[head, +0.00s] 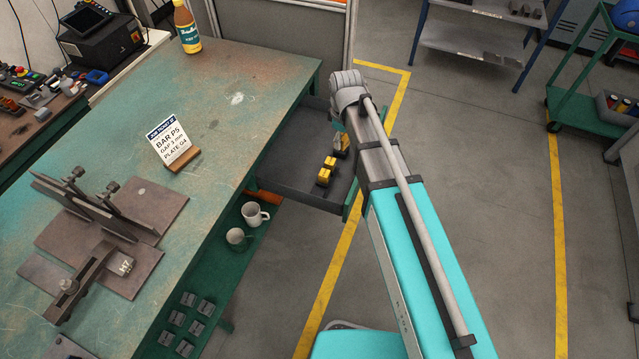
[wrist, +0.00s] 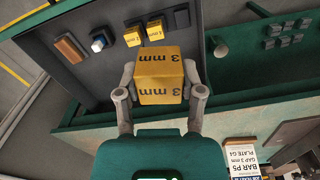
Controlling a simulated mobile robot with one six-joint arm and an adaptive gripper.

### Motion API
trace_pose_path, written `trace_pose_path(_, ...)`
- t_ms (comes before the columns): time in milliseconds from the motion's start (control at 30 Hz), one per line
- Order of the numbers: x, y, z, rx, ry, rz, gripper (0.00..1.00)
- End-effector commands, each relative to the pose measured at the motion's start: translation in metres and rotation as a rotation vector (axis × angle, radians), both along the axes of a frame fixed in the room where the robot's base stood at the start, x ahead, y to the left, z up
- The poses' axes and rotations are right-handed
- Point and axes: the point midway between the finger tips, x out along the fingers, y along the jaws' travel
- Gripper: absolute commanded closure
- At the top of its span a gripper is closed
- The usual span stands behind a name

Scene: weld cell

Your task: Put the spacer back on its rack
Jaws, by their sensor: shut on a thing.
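My gripper (wrist: 160,88) is shut on a yellow spacer (wrist: 160,70) marked "3 mm", one finger on each side. In the head view my arm mostly hides the gripper; the held spacer (head: 341,146) shows beside it, over the open drawer. In the drawer (wrist: 80,85), two smaller-looking yellow blocks stand side by side: one marked "2 mm" (wrist: 133,37) and one marked "3 mm" (wrist: 155,31). The held spacer appears above them, apart from the drawer floor. I cannot make out a separate rack.
The green bench (head: 235,90) carries a job card (head: 168,140) and fixture (head: 100,215). Mugs (head: 255,214) and several grey blocks (head: 187,320) sit on a lower shelf.

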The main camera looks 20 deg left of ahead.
Motion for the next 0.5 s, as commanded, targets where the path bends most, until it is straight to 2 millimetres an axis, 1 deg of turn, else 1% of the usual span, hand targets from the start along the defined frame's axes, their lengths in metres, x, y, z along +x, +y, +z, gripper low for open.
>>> trace_pose_path(33,-0.001,0.004,-0.017,0.000,-0.001,0.011,1.00)
trace_pose_path(500,-0.012,0.033,-0.094,-0.001,-0.005,0.112,1.00)
